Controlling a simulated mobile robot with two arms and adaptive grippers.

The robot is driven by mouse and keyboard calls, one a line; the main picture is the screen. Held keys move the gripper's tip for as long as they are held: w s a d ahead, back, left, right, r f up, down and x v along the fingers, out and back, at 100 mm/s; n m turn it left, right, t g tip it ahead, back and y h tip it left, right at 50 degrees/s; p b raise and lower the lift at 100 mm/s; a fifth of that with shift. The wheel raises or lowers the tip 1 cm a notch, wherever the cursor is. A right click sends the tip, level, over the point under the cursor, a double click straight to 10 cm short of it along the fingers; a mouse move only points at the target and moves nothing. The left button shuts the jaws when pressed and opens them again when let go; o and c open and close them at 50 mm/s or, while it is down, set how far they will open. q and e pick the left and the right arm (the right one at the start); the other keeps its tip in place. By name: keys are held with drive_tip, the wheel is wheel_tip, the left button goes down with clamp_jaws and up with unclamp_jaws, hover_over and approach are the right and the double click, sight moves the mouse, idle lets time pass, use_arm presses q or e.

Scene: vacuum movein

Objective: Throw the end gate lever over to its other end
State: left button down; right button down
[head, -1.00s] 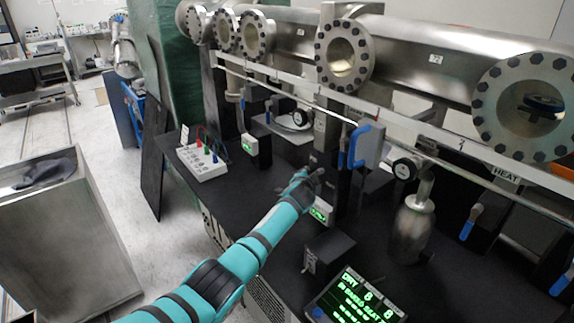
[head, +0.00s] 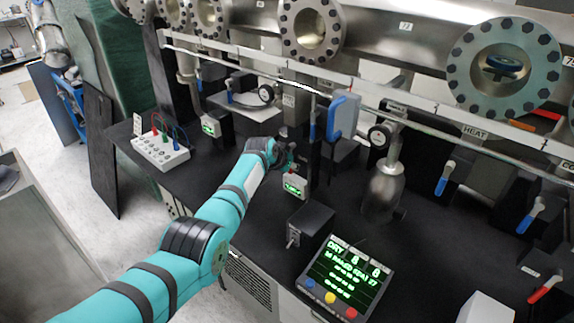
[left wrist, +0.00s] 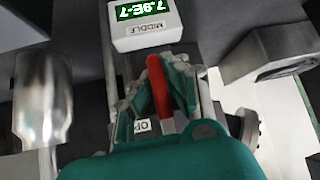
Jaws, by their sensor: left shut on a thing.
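My left gripper (left wrist: 160,95) is closed around a red lever handle (left wrist: 158,86), which stands between its two teal fingers in the left wrist view. In the head view the left gripper (head: 284,157) is low at the bench assembly, just behind a small white gauge (head: 295,186), and the lever is hidden there. That gauge (left wrist: 146,22) is close ahead of the fingers in the wrist view, reads 7.9E-7 and is labelled MIDDLE. A partly covered label (left wrist: 142,126) beginning "OP" shows beside the left finger. No label saying "end" is readable. My right gripper is out of view.
A blue-handled box (head: 343,116) and a metal bottle (head: 385,190) stand right of the gripper. A black box (head: 311,226) and a green-lit display (head: 345,278) are in front. Blue-handled levers (head: 445,180) are further right. Flanged steel pipes run above.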

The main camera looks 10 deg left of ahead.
use_arm(q)
drive_tip(key=shift+s+d+f+g+h, duration=0.1)
drive_tip(key=shift+d+f+g+h, duration=0.05)
drive_tip(key=shift+g+h, duration=0.15)
drive_tip(key=shift+s+d+f, duration=0.1)
drive_tip(key=shift+d+f, duration=0.1)
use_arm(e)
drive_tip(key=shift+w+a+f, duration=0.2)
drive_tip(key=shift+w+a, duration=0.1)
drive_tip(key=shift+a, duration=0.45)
use_arm(q)
drive_tip(key=c, duration=1.7)
unclamp_jaws()
drive_tip(key=o, duration=0.4)
drive_tip(key=shift+s+d+r, duration=0.15)
drive_tip(key=shift+s+d, duration=0.05)
drive_tip(key=shift+s, duration=0.05)
drive_tip(key=shift+w+r, duration=0.15)
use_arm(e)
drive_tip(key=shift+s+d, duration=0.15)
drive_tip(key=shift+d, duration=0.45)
use_arm(q)
drive_tip(key=shift+a, duration=0.15)
drive_tip(key=shift+r, duration=0.1)
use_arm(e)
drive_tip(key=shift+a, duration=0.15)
